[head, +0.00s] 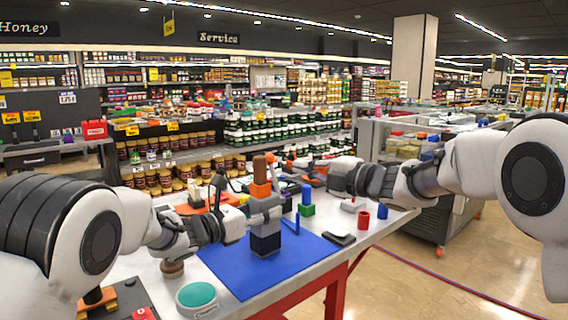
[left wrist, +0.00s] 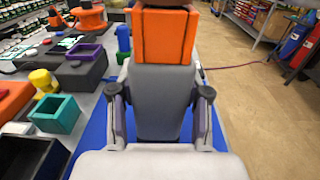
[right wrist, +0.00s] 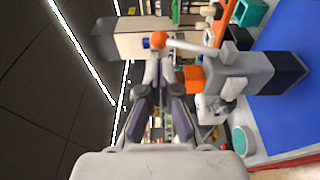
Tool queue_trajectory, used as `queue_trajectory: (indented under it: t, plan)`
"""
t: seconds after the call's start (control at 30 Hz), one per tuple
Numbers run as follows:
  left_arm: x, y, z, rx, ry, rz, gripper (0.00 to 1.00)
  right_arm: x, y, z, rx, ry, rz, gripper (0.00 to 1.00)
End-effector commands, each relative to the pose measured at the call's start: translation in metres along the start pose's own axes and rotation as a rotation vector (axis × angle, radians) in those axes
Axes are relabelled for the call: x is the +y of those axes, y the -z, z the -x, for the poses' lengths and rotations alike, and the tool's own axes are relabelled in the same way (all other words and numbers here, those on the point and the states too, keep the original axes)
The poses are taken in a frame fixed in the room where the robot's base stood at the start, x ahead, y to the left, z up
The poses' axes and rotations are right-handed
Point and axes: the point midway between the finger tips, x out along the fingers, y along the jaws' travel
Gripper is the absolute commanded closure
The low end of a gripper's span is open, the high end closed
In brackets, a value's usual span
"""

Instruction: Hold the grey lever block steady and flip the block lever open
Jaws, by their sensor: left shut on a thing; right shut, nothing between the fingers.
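My left gripper (left wrist: 160,110) is shut on the lever block, one finger on each side. My right gripper (right wrist: 158,78) is shut and empty, beside the orange ball and apart from it. In the head view its fingertips are hard to make out.
A green block with a blue peg (head: 306,204), a red cup (head: 363,219) and a black flat piece (head: 339,239) lie right of the lever block. A round teal-topped container (head: 197,295) stands at the front left. Crowded shelves stand behind the table.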

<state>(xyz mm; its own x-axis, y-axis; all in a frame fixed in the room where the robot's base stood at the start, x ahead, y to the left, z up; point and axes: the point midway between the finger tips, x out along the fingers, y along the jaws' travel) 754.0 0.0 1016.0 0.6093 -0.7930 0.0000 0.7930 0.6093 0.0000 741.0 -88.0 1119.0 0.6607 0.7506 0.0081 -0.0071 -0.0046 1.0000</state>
Motion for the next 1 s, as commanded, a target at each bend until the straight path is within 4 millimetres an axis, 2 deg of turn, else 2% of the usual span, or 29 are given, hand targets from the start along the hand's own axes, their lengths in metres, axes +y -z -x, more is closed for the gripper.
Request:
queue_trajectory:
  t: [0.1,0.3,0.7,0.9,1.0]
  plan:
    - [0.0,0.0,0.0,0.0,0.0,0.0,0.99,-0.001,0.0,-0.026,0.001,0.001,0.001,1.0]
    - [0.0,0.0,0.0,0.0,0.0,0.0,0.99,0.0,0.0,-0.053,0.0,-0.001,0.0,1.0]
    - [0.0,0.0,0.0,0.0,0.0,0.001,0.99,0.0,-0.001,-0.058,-0.001,-0.001,-0.002,1.0]
    - [0.0,0.0,0.0,0.0,0.0,0.0,0.99,-0.001,-0.003,-0.075,0.0,-0.001,0.0,1.0]
    - [0.0,0.0,0.0,0.001,0.001,0.0,0.99,0.0,-0.004,-0.075,0.0,-0.001,-0.001,1.0]
